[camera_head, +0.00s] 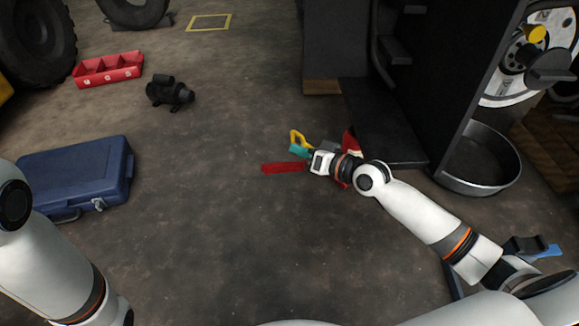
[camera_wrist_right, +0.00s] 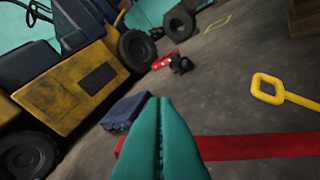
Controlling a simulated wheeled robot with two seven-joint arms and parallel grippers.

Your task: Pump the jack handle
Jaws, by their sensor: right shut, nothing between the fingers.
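A red jack (camera_head: 350,143) sits on the floor in the head view, partly hidden behind my right wrist. A long flat red bar (camera_head: 283,168) reaches left from it, and it also crosses the right wrist view (camera_wrist_right: 260,147). A yellow bar ending in a loop (camera_head: 296,138) stands beside my gripper; its loop is clear in the right wrist view (camera_wrist_right: 268,89). My right gripper (camera_head: 296,151) has teal fingers, pressed together and empty, between the yellow loop and the red bar. The fingertips (camera_wrist_right: 160,103) are apart from the loop. My left gripper is out of view.
A blue case (camera_head: 75,170), a black motor-like part (camera_head: 170,92) and a red tray (camera_head: 108,69) lie to the left. A dark upright machine (camera_head: 460,70) and a round metal pan (camera_head: 478,160) stand at right. The floor between is clear. A yellow forklift body (camera_wrist_right: 75,85) shows in the wrist view.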

